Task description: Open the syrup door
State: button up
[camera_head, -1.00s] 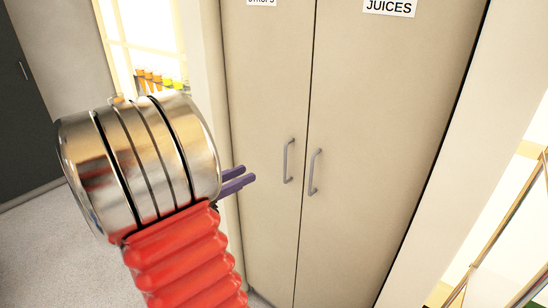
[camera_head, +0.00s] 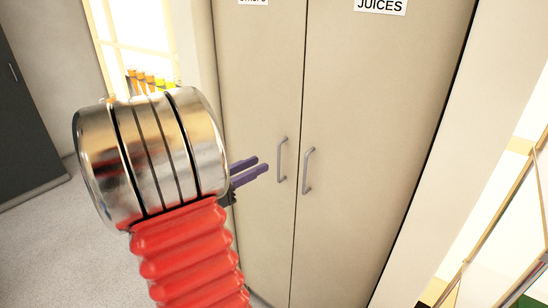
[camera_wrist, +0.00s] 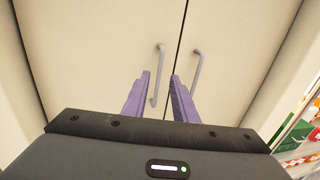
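The syrup door (camera_head: 255,80) is the left leaf of a tall beige cabinet, with a label at its top that is partly cut off. It is shut. Its grey bar handle (camera_head: 281,160) is upright near the middle seam. My gripper (camera_head: 268,170) has purple fingers that point at the door, just left of this handle in the head view. In the wrist view the fingers (camera_wrist: 158,85) stand apart with nothing held, and the syrup handle (camera_wrist: 159,75) shows in the gap between their tips. I cannot tell the exact depth between tips and handle.
The juices door (camera_head: 370,110) is the shut right leaf, with its own handle (camera_head: 308,171) close beside the seam. A window with a row of orange and yellow samples (camera_head: 152,80) is at left. A dark cabinet (camera_head: 30,120) stands far left. Grey floor is open between.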

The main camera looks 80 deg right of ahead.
jog(key=x, duration=0.7)
jog(key=shift+d, duration=0.2)
jog(key=shift+s, duration=0.1)
jog(key=shift+c, duration=0.4)
grip_shut()
dwell(0.8)
